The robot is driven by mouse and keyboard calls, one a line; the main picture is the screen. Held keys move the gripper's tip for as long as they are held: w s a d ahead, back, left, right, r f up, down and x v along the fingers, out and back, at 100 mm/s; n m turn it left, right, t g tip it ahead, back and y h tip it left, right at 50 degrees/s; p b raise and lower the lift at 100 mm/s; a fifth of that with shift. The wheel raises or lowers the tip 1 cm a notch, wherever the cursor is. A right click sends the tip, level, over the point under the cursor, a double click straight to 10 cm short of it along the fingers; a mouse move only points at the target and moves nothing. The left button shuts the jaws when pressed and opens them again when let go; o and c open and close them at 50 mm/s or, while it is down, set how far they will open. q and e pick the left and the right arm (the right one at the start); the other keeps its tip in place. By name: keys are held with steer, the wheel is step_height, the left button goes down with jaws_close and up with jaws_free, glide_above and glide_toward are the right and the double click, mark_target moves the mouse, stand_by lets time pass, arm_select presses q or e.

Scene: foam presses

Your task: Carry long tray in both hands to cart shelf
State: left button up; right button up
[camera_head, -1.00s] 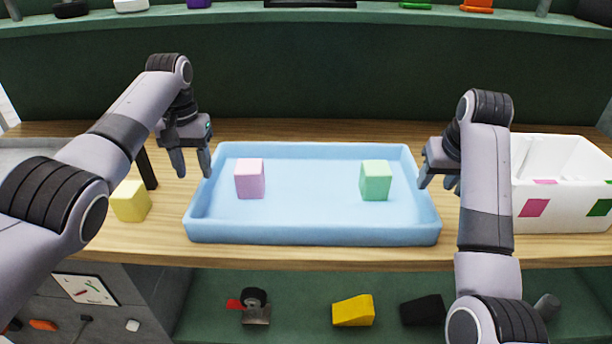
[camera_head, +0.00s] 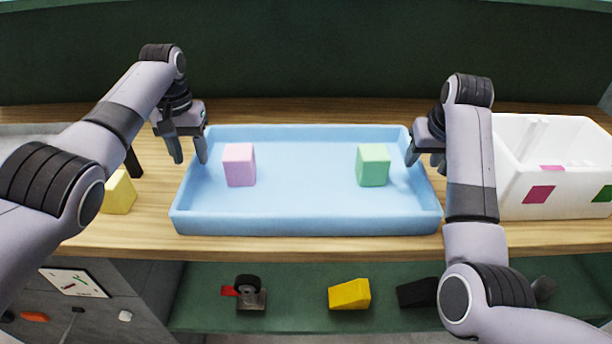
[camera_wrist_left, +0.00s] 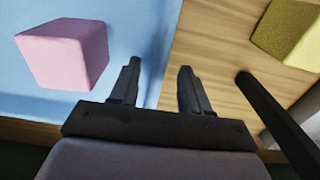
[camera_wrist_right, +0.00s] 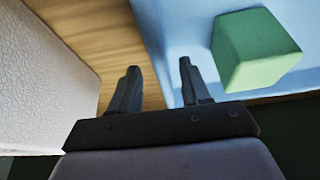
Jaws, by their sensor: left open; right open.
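The long tray (camera_head: 300,222) is light blue and shallow, and lies flat on the wooden worktop. A pink block (camera_head: 239,165) stands in its left part and a green block (camera_head: 373,165) in its right part. My left gripper (camera_head: 188,158) is open at the tray's left end; in the left wrist view its fingers (camera_wrist_left: 158,85) lie to either side of the tray's edge. My right gripper (camera_head: 425,160) is open at the right end; in the right wrist view its fingers (camera_wrist_right: 157,85) also straddle the edge. Contact with the rim cannot be told. No cart shelf can be identified.
A yellow block (camera_head: 119,193) and a dark upright post (camera_head: 133,163) stand left of the tray. A white bin (camera_head: 555,190) with coloured patches stands close on the right. A lower green shelf holds a yellow wedge (camera_head: 350,294) and other items.

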mark_target(193, 162)
arm_select(q)
steer(key=shift+f, duration=1.8)
arm_select(e)
steer(key=shift+x, duration=1.8)
steer(key=shift+w, duration=0.1)
arm_select(q)
jaws_close()
arm_select(e)
jaws_close()
